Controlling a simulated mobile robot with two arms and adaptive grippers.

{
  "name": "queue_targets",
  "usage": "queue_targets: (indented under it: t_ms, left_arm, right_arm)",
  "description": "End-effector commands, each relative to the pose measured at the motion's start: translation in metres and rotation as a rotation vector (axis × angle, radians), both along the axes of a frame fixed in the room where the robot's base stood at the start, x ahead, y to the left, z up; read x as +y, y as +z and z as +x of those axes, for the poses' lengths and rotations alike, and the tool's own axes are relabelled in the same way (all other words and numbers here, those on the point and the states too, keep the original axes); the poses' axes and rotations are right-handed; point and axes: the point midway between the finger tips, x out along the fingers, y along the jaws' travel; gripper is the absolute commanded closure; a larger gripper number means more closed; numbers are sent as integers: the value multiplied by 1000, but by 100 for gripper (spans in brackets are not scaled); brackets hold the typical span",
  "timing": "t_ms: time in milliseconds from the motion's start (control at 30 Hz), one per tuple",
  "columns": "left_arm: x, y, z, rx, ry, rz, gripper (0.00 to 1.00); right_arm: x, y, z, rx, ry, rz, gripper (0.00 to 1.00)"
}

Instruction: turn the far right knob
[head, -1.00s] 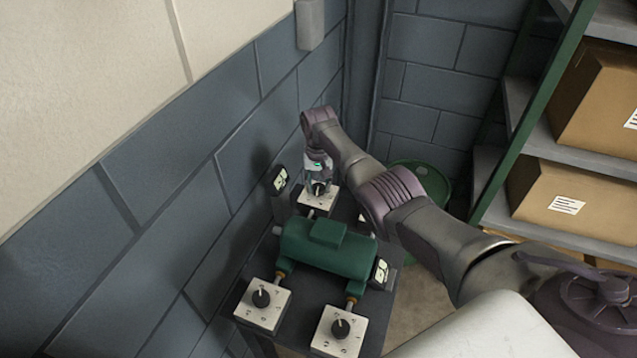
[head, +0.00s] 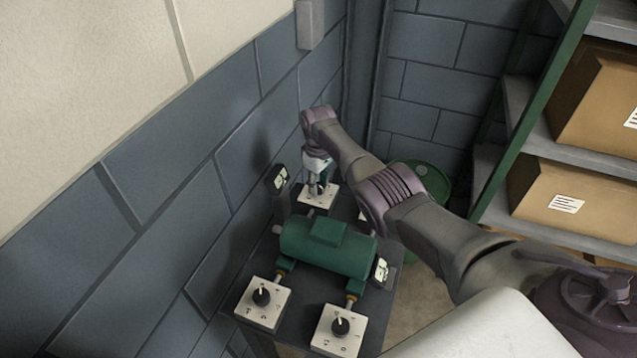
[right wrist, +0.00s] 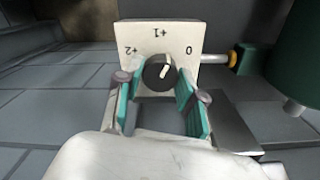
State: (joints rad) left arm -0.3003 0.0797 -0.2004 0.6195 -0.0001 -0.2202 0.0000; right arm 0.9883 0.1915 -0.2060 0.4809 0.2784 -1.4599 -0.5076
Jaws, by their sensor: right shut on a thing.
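Four-cornered white plates with black knobs sit around a green motor-like casing (head: 325,248). My right gripper (head: 318,187) reaches down to the knob on the far plate (head: 312,203), the left one of the far pair in the head view. The right wrist view shows this black knob (right wrist: 158,74) between the teal finger pads of my right gripper (right wrist: 162,88), which is shut on it. Its white pointer aims between the +1 and 0 marks. Another far plate (head: 362,216) is mostly hidden behind my right arm; its knob is not visible. My left gripper is not in view.
Two near plates carry a left knob (head: 261,296) and a right knob (head: 340,326). Small display boxes stand at the casing's left (head: 277,178) and right (head: 380,270). A block wall is close on the left. A green drum (head: 432,180) and shelves with cartons (head: 565,198) stand right.

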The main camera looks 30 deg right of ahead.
Motion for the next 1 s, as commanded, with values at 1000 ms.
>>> queue_targets:
  t_ms: [1000]
  left_arm:
    - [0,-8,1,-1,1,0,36]
  right_arm:
    - [0,-1,0,1,966,-1,96]
